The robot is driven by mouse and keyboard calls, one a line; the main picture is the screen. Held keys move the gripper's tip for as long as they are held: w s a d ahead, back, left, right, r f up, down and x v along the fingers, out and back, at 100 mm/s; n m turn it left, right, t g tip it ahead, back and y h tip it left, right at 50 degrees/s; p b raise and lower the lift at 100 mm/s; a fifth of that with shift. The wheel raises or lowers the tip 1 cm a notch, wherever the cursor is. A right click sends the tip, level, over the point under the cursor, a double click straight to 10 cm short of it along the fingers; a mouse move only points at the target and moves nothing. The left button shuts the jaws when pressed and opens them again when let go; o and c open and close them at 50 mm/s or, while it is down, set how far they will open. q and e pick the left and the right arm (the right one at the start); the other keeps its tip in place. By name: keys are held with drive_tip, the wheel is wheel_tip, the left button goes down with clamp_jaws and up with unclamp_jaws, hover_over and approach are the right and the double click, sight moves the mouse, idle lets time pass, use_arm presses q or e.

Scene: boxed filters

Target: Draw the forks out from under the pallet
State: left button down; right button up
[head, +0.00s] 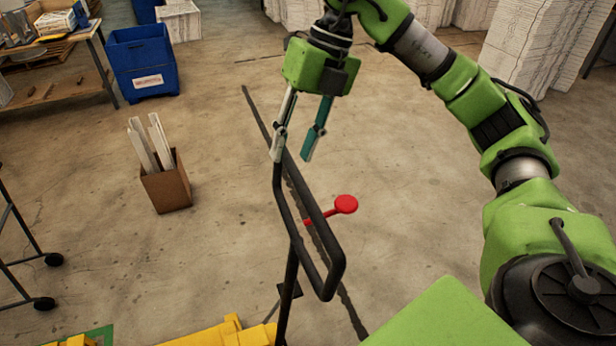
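The pallet jack's handle, a black loop (334,258) with a red lever (345,205), stands tilted in the middle of the head view on a dark shaft. Yellow parts (232,335), perhaps the jack's body, show at the bottom edge. The forks and the pallet over them are not visible. My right gripper (293,159) hangs at the far end of the loop, fingers parted and pointing down. Its left fingertip overlaps the loop's far corner in the picture; I cannot tell whether they touch. My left gripper is out of view.
A brown box (168,187) with white filters stands on the floor at left. Blue bins (140,62) and a workbench (75,42) are behind it. A dark wheeled frame (25,240) is at the left edge. White stacks (535,55) stand back right. Floor around the handle is clear.

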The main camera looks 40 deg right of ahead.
drive_tip(key=r+m+h, duration=0.1)
drive_tip(key=h, duration=0.1)
hover_over(307, 191)
drive_tip(key=d, duration=0.3)
drive_tip(key=a+f, duration=0.1)
drive_tip(key=f, duration=0.3)
drive_tip(key=f+p, duration=0.1)
drive_tip(key=f, duration=0.2)
drive_tip(key=a+f, duration=0.1)
drive_tip(key=f, duration=0.3)
drive_tip(key=shift+s+a+f+p, duration=0.15)
drive_tip(key=shift+a+f+p, duration=0.2)
drive_tip(key=shift+a+f, duration=0.1)
drive_tip(key=shift+f, duration=0.55)
clamp_jaws()
